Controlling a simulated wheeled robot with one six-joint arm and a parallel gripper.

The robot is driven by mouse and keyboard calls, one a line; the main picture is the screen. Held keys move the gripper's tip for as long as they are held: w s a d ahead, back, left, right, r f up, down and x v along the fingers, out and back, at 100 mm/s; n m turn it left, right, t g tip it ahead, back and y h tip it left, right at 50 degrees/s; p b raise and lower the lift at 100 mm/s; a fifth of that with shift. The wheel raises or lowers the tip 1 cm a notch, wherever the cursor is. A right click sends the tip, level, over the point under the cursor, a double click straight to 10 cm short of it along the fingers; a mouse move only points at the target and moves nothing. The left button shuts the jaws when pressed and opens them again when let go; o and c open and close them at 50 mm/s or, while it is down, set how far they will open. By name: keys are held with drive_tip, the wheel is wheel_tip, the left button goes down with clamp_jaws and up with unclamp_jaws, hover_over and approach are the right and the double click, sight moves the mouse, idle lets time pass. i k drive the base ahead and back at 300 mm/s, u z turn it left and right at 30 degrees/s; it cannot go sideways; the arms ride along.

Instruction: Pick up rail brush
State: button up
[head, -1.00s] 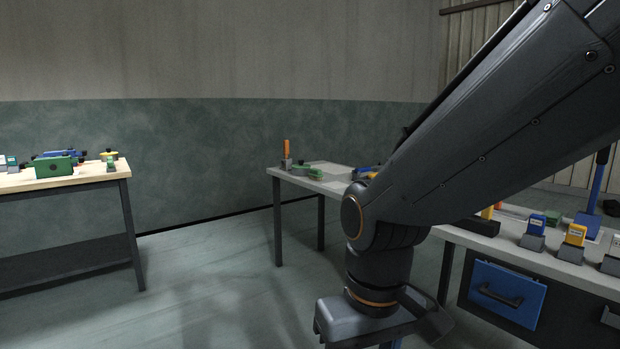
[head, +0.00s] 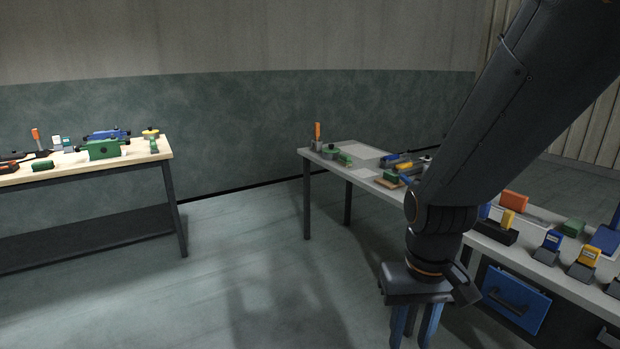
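I cannot tell for sure which object is the rail brush. Small green pieces that could be brushes lie on the right bench (head: 365,172): a green piece (head: 345,159) near its far left corner and a green block (head: 393,176) further along. Another small green block (head: 42,166) lies on the left wooden table (head: 150,157). My gripper (head: 414,330) hangs pointing down in front of the right bench, its two blue fingers apart with nothing seen between them. The fingertips are near or beyond the frame's lower part. My arm hides part of the right bench.
An orange-handled tool (head: 317,131) stands upright at the right bench's far corner. A green box-like tool (head: 103,149) sits on the left table. The floor between is clear.

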sight(344, 160)
drive_tip(key=u, duration=0.35)
drive_tip(key=i, duration=3.4)
drive_tip(key=z, duration=0.95)
drive_tip(key=i, duration=0.7)
drive_tip(key=z, duration=0.25)
